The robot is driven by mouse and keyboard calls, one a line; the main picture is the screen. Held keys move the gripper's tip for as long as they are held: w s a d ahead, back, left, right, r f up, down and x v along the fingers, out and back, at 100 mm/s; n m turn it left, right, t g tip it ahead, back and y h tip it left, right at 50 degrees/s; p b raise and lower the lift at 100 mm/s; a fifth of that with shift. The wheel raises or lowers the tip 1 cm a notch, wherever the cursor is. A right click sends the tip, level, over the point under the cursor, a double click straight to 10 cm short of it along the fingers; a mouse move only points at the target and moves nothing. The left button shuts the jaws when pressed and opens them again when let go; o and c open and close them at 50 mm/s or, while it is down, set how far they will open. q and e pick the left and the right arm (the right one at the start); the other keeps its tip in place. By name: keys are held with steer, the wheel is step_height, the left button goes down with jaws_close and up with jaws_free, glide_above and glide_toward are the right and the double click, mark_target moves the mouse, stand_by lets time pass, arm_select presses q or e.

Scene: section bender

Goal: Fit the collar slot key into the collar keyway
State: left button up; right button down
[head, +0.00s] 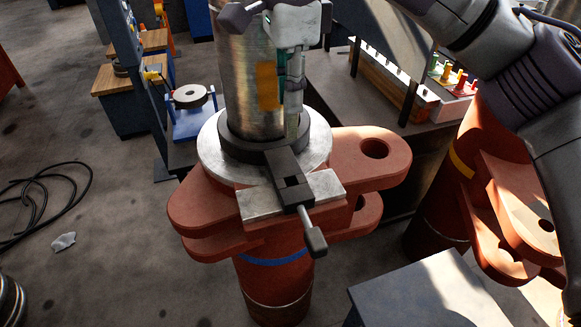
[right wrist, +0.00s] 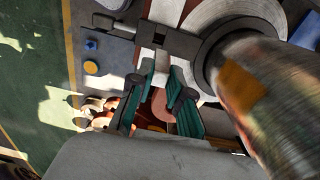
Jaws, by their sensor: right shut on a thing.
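A tall scuffed steel cylinder (head: 242,75) with an orange patch stands on the red bender. A black collar (head: 240,148) rings its foot on a round pale plate. My right gripper (head: 291,105) points down at the cylinder's right side, just above the collar. It is shut on a narrow grey piece, apparently the collar slot key (head: 293,124), mostly hidden by the fingers. The keyway is not clearly visible. My left gripper is out of view.
A black slotted bar (head: 283,172) with a handle (head: 315,240) lies across a pale plate (head: 325,185), its inner end at the collar. Red lugs (head: 375,165) stick out on the right. Behind is a bench with coloured pegs (head: 450,78). A cable (head: 45,195) lies on the floor.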

mark_target(291, 132)
steer(key=f, duration=0.2)
steer(key=f+p, duration=0.1)
steer(key=f, duration=0.3)
steer(key=shift+s+f, duration=0.3)
steer(key=shift+f, duration=0.05)
steer(key=f, duration=0.1)
steer(key=f+p, duration=0.1)
steer(key=shift+w+d+f, duration=0.1)
steer(key=shift+w+f, duration=0.2)
steer(key=shift+s+f, duration=0.1)
steer(key=shift+f, duration=0.4)
step_height(291, 132, down, 3)
steer(key=shift+f+p, duration=0.2)
steer(key=shift+p, duration=0.45)
steer(key=shift+f, duration=0.35)
steer(key=shift+f+b, duration=0.2)
steer(key=shift+b, duration=0.15)
steer(key=c, duration=1.1)
jaws_free()
steer(key=shift+r, duration=0.1)
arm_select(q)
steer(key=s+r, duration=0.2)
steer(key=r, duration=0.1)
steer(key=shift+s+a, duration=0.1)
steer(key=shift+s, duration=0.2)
